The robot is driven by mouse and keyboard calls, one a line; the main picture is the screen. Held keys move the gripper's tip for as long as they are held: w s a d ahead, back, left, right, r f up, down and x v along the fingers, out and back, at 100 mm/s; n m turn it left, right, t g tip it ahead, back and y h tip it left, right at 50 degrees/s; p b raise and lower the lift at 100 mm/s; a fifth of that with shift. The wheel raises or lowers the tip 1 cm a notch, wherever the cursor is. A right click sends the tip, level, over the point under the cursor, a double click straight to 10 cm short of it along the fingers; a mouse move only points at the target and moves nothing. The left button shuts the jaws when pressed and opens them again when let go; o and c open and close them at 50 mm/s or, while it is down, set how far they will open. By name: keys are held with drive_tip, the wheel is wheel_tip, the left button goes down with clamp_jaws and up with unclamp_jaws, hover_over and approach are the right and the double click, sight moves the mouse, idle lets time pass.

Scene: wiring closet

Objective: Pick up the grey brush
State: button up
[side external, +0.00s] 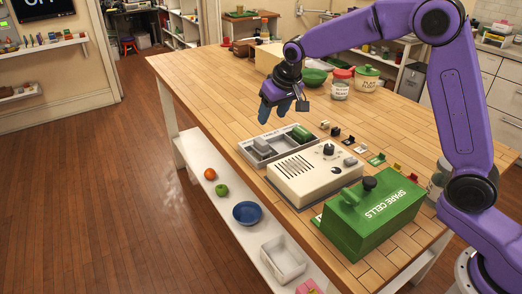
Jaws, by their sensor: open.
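No object is clearly recognisable as a brush at this size. A small grey piece (262,145) lies in the left part of a grey divided tray (254,158) on the wooden table; I cannot tell whether it is the brush. A green piece (301,132) lies in the right part of the same tray. My gripper (276,114) is open and points down, above the table and near the far side of the tray. It appears empty and apart from the tray's contents.
A cream device (300,188) with a black knob and a green SPARE CELLS box (375,222) stand nearer the camera. Several small blocks and cards line the right side. A green bowl (313,77), a red-lidded jar (341,86) and a lidded pot (366,82) stand behind. The table's left half is clear.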

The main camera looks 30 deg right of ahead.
approach(262, 141)
drive_tip(key=x, duration=0.5)
drive_tip(key=shift+s+a, duration=0.15)
drive_tip(key=shift+x, duration=2.95)
drive_tip(key=c, duration=0.8)
